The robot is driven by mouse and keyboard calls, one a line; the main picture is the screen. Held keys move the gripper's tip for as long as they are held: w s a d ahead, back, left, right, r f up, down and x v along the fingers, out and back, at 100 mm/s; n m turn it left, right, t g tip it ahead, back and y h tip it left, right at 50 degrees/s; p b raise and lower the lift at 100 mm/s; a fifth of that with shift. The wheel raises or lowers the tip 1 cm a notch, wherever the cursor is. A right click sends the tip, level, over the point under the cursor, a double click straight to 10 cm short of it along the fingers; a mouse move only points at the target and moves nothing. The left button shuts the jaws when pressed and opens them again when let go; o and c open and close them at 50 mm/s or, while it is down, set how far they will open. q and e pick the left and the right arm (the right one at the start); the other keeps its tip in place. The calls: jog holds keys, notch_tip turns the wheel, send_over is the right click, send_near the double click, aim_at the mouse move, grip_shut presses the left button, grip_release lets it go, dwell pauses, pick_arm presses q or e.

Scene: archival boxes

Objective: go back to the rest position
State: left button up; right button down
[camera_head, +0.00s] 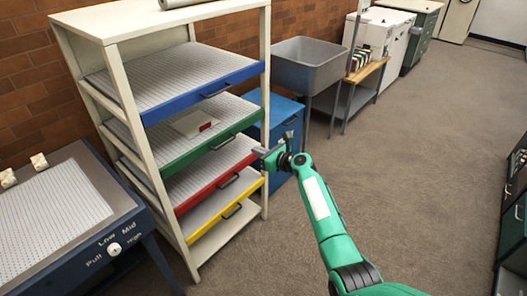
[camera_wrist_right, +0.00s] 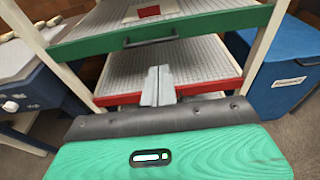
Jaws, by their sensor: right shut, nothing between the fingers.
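My right arm, green, comes in from the lower right in the head view. My right gripper (camera_head: 272,152) is in front of the shelf's right side, near the green and red drawers. In the right wrist view the gripper's fingers (camera_wrist_right: 158,86) are together with nothing between them, in front of the red drawer (camera_wrist_right: 125,98). The green drawer (camera_head: 210,140) holds a flat pale box with a red label (camera_head: 195,124). My left gripper is not in view.
The white shelf (camera_head: 105,75) also has a blue drawer (camera_head: 200,92) and a yellow drawer (camera_head: 215,220). A blue box (camera_head: 275,125) stands beside it. A dark blue table with a dial (camera_head: 114,248) is at left. A grey sink (camera_head: 308,72) is behind.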

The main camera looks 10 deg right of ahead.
jog(key=s+d+f+n+g+h+p, duration=0.1)
jog(key=s+d+f+n+g+h, duration=0.15)
jog(key=s+f, duration=0.65)
jog(key=s+d+f+n+g+h, duration=0.1)
jog(key=s+f+n, duration=0.35)
jog(key=f, duration=0.85)
jog(key=s+d+f+n+g+h+p, duration=0.1)
jog(key=s+d+f+n+h, duration=0.15)
jog(key=s+f, duration=0.7)
jog(key=s+d+f+n+g+h+p, duration=0.1)
jog(key=s+d+f+n+g+h, duration=0.2)
jog(key=s+f+n, duration=1)
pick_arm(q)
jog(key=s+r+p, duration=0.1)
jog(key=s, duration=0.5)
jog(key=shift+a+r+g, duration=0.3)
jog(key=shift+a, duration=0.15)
pick_arm(e)
jog(key=s+d+f+n+g, duration=0.1)
jog(key=s+f+n, duration=0.1)
jog(key=s, duration=1)
jog(key=s+d+f+n+g, duration=0.1)
jog(key=s+f+n, duration=0.2)
jog(key=s, duration=1)
jog(key=s+d+f+n+g, duration=0.2)
jog(key=s+f+n, duration=0.1)
jog(key=s, duration=1)
jog(key=shift+f+h, duration=0.4)
jog(key=shift+f, duration=0.35)
